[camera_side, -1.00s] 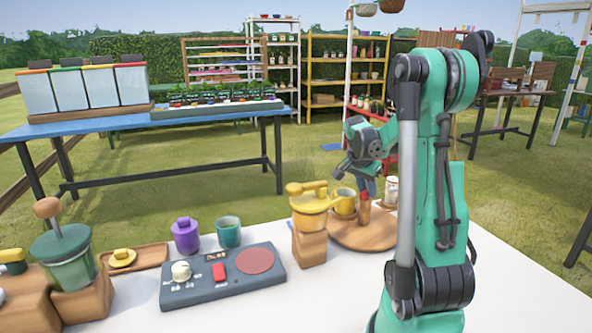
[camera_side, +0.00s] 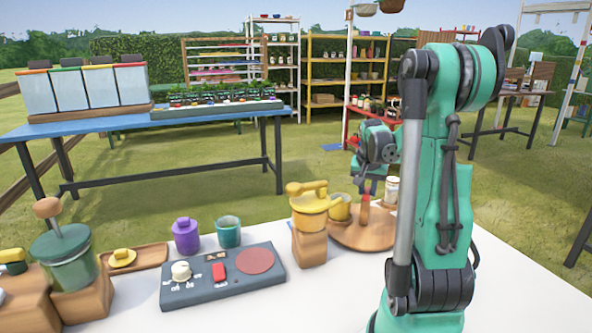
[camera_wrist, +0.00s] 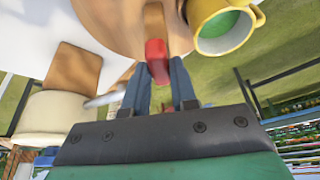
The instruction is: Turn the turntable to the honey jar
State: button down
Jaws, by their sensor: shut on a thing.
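The turntable is a round wooden disc (camera_side: 372,240) on the right part of the white table; its edge also shows in the wrist view (camera_wrist: 105,18). An upright wooden peg with a red top (camera_side: 364,213) stands on it. A yellow cup (camera_side: 340,209), green inside, is by its left edge and is close in the wrist view (camera_wrist: 238,35). A pale jar with a label (camera_side: 391,190), likely the honey jar, stands at its far right, partly hidden by my arm. My gripper (camera_wrist: 158,88) is shut on the peg's red top (camera_wrist: 156,52) from above.
A yellow-lidded pot on a wooden block (camera_side: 310,245) stands just left of the turntable. A grey control panel (camera_side: 222,278), teal cup (camera_side: 228,232) and purple jar (camera_side: 186,237) are further left. The white table's front right (camera_side: 510,290) is clear.

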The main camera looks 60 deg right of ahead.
jog(key=shift+n+t, duration=0.5)
jog(key=shift+n, duration=0.8)
jog(key=shift+w+a+n+y, duration=0.1)
jog(key=shift+n+y, duration=0.2)
jog(key=shift+n, duration=0.2)
jog(key=c, duration=0.7)
grip_release()
jog(key=shift+v, duration=2.8)
